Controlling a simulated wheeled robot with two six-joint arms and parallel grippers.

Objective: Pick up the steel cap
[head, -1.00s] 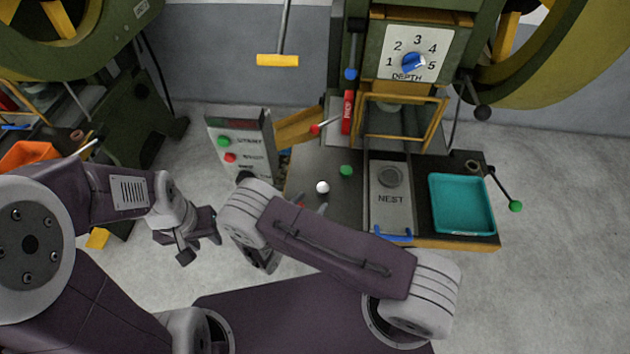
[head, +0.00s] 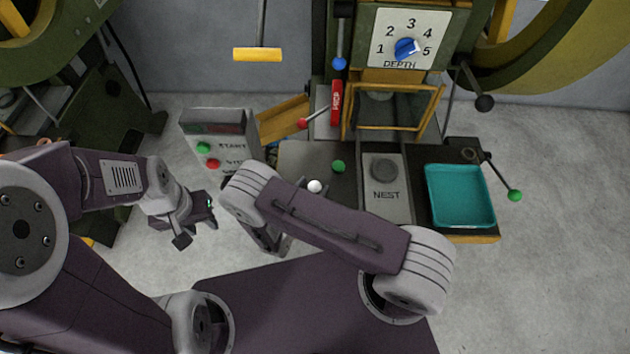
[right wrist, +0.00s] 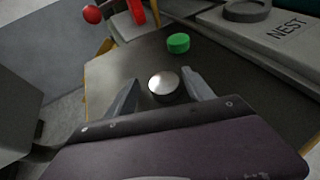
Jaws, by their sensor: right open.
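The steel cap (right wrist: 163,85), a small round piece with a shiny pale top and dark side, sits on the dark bench plate. In the head view a small pale round top (head: 314,186) beside my right forearm appears to be the same cap. My right gripper (right wrist: 160,77) is open, with one finger on each side of the cap; whether either touches it is unclear. In the head view the right gripper is mostly hidden behind my forearm. My left gripper (head: 197,224) is off to the left, away from the cap, with its jaws unclear.
A green round piece (right wrist: 178,42) stands just beyond the cap. The NEST block (head: 385,195) and teal tray (head: 460,195) are to the right. A button console (head: 215,145) stands at left, and a red-knobbed lever (head: 302,123) and press frame are behind.

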